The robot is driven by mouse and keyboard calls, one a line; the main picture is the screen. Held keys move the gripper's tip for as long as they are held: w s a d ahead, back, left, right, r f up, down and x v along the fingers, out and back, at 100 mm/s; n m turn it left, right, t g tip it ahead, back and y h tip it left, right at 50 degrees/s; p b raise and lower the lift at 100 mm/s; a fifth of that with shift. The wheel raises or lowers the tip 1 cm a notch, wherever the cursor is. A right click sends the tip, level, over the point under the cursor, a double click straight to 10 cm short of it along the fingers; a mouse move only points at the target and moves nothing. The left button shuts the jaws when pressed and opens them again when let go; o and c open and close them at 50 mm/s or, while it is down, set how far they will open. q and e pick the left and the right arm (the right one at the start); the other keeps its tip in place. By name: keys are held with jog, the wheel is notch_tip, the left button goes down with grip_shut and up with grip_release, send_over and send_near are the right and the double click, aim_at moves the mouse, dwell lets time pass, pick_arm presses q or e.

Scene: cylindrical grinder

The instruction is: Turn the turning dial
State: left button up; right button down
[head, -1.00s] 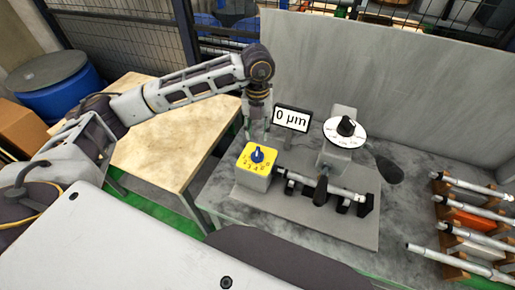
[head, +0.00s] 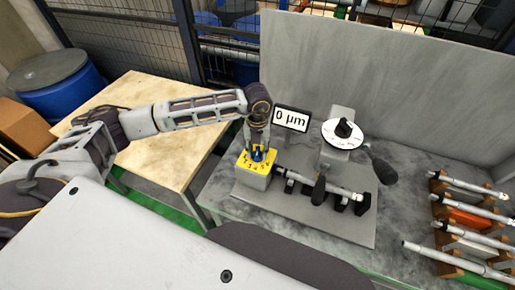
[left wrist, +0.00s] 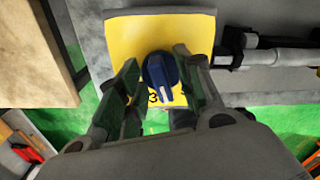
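The turning dial is a dark blue knob (left wrist: 161,76) on a yellow plate (left wrist: 125,35). The plate tops a grey box (head: 252,180) on the grinder. In the head view the knob (head: 257,155) is partly hidden by my left gripper (head: 257,146), which points down right over it. In the left wrist view my left gripper (left wrist: 160,88) is open. One finger is on each side of the knob, with gaps visible. A "3" shows on the plate by the knob. My right gripper is not in view.
A display reading 0 µm (head: 291,117) stands behind the box. A white disc with a black knob (head: 343,131) and a clamped shaft (head: 318,185) are to the right. A rack of several shafts (head: 465,222) is at far right. A wooden table (head: 150,150) is left.

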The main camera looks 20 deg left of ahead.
pick_arm(q)
grip_shut()
dwell(0.5)
